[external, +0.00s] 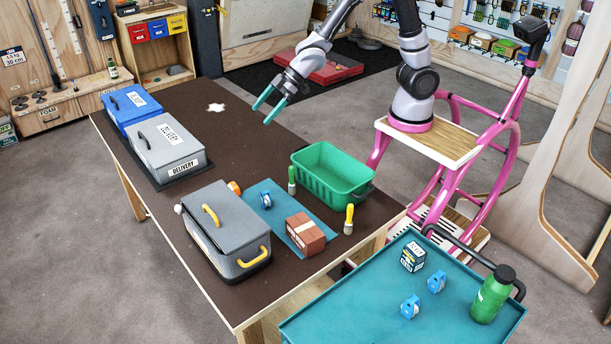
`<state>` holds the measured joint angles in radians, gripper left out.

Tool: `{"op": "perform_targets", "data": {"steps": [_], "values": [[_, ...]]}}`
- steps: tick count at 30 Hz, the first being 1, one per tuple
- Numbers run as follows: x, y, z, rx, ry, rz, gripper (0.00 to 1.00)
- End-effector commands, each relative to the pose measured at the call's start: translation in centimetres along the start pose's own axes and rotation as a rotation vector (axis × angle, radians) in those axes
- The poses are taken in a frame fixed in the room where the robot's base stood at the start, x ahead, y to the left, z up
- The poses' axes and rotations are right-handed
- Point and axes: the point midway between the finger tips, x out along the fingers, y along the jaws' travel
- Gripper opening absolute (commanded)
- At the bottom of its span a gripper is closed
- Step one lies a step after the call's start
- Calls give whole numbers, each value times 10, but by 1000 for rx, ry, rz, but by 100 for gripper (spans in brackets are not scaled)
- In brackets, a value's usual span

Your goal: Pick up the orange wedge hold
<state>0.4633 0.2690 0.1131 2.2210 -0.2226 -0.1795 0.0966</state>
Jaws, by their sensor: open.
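A small orange piece (234,187), which looks like the orange wedge hold, lies on the dark brown table. It is beside the right back corner of the grey lidded box with yellow handles, which partly hides it, so its full shape is too small to tell. My gripper (261,115) has teal fingers spread apart and nothing between them. It hangs above the far part of the table, well behind the orange piece and apart from it.
The grey box (222,222) stands left of a blue mat (262,212) holding a blue-and-white item (266,198) and a brown carton (305,234). A green crate (334,174) stands right, with brushes (292,180) nearby.

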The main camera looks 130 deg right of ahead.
Motion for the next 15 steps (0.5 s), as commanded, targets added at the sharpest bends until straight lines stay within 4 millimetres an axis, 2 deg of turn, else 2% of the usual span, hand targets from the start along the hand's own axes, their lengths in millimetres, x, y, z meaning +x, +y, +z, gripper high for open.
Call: {"op": "perform_targets", "data": {"steps": [1, 6, 12, 15], "values": [[27, 11, 12, -8, 1, -7, 100], [100, 36, 47, -46, 55, -48, 100], [172, 56, 106, -55, 137, -115, 100], [198, 59, 137, -48, 184, -149, 100]]}}
